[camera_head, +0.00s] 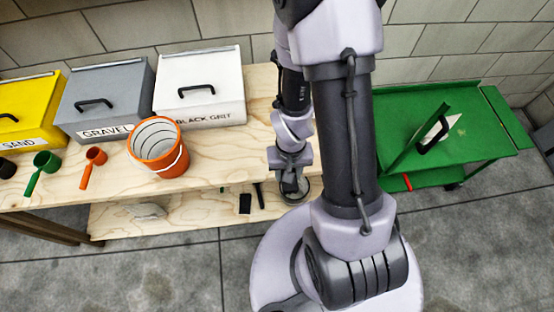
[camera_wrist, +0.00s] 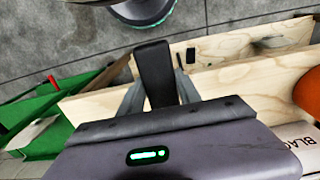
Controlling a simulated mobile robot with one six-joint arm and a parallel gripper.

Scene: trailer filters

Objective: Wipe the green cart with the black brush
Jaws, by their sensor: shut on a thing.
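My gripper (camera_head: 289,186) hangs over the front edge of the wooden bench, left of my arm's thick link. In the wrist view my gripper (camera_wrist: 157,86) is shut on a long black piece, which looks like the handle of the black brush (camera_wrist: 155,70). Its bristles cannot be made out. The green cart (camera_head: 388,108) stands to the right, partly hidden behind my arm. It also shows at the left of the wrist view (camera_wrist: 42,132). The held piece is apart from the cart.
The bench (camera_head: 215,160) carries yellow, grey (camera_head: 105,85) and white bins (camera_head: 200,90), an orange bucket (camera_head: 158,148) and scoops. A small black block (camera_head: 245,203) lies on the lower shelf. A white piece with a black handle (camera_head: 433,138) is on the cart, beside an upright green panel.

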